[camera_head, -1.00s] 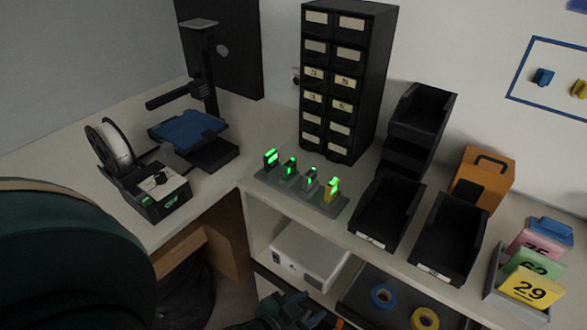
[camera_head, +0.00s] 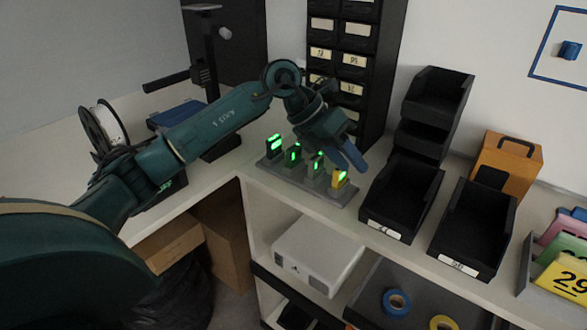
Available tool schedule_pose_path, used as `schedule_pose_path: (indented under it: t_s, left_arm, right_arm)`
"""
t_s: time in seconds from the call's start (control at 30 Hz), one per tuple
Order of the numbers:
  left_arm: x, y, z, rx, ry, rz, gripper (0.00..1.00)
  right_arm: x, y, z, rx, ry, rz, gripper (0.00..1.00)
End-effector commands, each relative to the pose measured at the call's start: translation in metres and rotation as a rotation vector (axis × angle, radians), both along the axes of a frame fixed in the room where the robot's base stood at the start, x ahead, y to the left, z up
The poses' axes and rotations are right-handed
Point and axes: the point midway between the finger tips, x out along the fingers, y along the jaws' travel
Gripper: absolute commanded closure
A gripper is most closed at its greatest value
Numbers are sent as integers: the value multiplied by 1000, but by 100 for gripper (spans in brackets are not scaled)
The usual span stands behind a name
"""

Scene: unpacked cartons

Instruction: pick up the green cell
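Several small cells with glowing green marks stand upright in a row on a grey holder (camera_head: 326,194) on the bench. The leftmost cell (camera_head: 274,146) is dark with a bright green display, and the second cell (camera_head: 294,153) has a smaller green light. The third cell (camera_head: 317,163) looks grey and the rightmost cell (camera_head: 340,180) is yellow. I cannot tell the green body colour clearly from the glow. My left gripper (camera_head: 352,158) hangs above the right end of the row, its blue fingers pointing down and right, near the yellow cell. Its opening cannot be made out. My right gripper is not in view.
A black drawer cabinet (camera_head: 359,61) stands close behind the row. Black open bins (camera_head: 400,196) stand right of the holder. An orange case (camera_head: 506,164) is farther right. A printer-like machine and a white spool (camera_head: 106,126) are at left. A white box (camera_head: 318,254) sits on the shelf below.

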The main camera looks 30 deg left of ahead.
Motion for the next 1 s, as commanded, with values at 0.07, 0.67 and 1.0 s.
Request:
schedule_pose_path:
  t_s: [0.07,0.67,1.0]
  left_arm:
    - [12,55,15,205,-34,89,60]
    - [28,154,11,533,-27,321,60]
    - [40,152,-19,530,-30,319,60]
  right_arm:
    - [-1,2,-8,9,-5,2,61]
    - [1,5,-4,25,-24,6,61]
    - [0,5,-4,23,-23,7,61]
